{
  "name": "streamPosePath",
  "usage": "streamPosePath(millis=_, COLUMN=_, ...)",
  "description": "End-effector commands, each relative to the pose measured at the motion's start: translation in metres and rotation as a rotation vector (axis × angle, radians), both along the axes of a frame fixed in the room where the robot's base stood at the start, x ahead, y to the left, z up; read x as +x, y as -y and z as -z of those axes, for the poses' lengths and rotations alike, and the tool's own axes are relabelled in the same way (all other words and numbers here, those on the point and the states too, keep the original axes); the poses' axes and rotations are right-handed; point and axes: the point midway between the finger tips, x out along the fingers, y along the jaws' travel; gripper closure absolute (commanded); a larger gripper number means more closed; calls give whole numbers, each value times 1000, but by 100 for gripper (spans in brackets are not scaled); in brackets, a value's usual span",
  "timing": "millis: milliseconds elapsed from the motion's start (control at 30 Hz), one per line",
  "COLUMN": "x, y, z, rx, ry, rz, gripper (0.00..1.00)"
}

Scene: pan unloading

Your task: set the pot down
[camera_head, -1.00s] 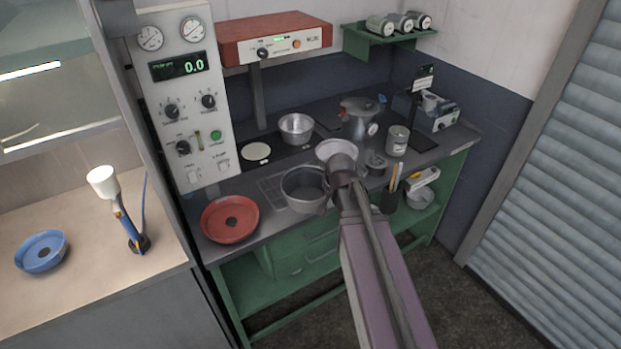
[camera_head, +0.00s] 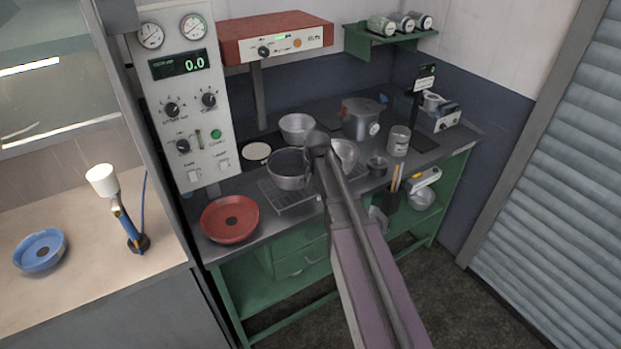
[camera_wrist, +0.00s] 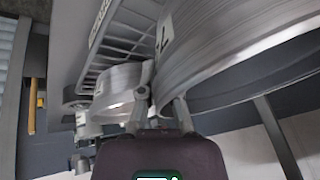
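A grey metal pot (camera_head: 289,180) is in the middle of the bench in the head view, by the wire rack (camera_head: 296,201). My gripper is mostly hidden behind my wrist in the head view. In the wrist view, the pot (camera_wrist: 235,60) fills the upper right, and my gripper's fingers (camera_wrist: 161,108) are close together at its edge. The gripper appears shut on the pot's rim. The rack (camera_wrist: 122,42) also shows there. I cannot tell whether the pot touches anything beneath it.
A silver pan (camera_head: 297,128) stands behind the pot, and a shallow metal bowl (camera_head: 346,152) is just right of my wrist. A white disc (camera_head: 257,151) lies at the back left, a red dish (camera_head: 230,218) at the front left. A steel container (camera_head: 362,120) stands behind.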

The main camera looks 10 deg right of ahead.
Motion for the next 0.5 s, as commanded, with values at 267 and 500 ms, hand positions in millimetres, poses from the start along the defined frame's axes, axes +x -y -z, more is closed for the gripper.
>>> streamPosePath(millis=267, x=5, y=-1, z=0, rx=1, ry=1, rz=0, gripper=100)
streamPosePath(millis=500, x=13, y=-3, z=15, rx=1, ry=1, rz=1, gripper=100)
